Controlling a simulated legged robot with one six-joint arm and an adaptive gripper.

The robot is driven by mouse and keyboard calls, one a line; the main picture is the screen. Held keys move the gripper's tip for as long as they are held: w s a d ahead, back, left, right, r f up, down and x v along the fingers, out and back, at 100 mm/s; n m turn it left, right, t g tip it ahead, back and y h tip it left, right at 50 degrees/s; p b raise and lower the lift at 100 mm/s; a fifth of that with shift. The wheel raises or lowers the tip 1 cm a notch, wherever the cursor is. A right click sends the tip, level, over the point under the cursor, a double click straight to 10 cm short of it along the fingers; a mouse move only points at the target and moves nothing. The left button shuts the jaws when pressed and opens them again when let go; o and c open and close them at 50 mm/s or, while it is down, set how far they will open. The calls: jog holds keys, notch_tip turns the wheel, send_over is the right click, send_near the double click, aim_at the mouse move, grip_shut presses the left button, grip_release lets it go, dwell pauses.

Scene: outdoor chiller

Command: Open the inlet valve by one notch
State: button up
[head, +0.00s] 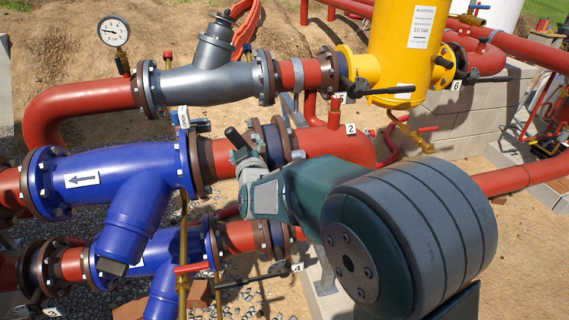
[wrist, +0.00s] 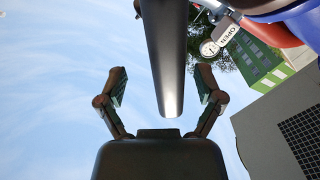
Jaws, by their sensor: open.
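A black valve lever (wrist: 165,60) runs down between the two fingers of my gripper (wrist: 162,92) in the wrist view. The fingers are open, with a gap on each side of the lever. In the head view my gripper (head: 243,153) is at the red pipe behind the right blue flange, and the black lever end (head: 236,138) sticks out at its upper left. My arm hides the valve body. A hanging tag (wrist: 228,33) reading OPEN is beside the lever in the wrist view. I cannot tell from a label that this is the inlet valve.
A blue pipe fitting (head: 112,180) with a left arrow stands left of my gripper. A grey strainer (head: 205,80) and a pressure gauge (head: 113,31) are above. A yellow vessel (head: 405,45) is behind. Another black lever (head: 250,281) is below.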

jog(key=shift+s, duration=0.1)
dwell(0.3)
jog(key=v, duration=0.7)
dwell(0.4)
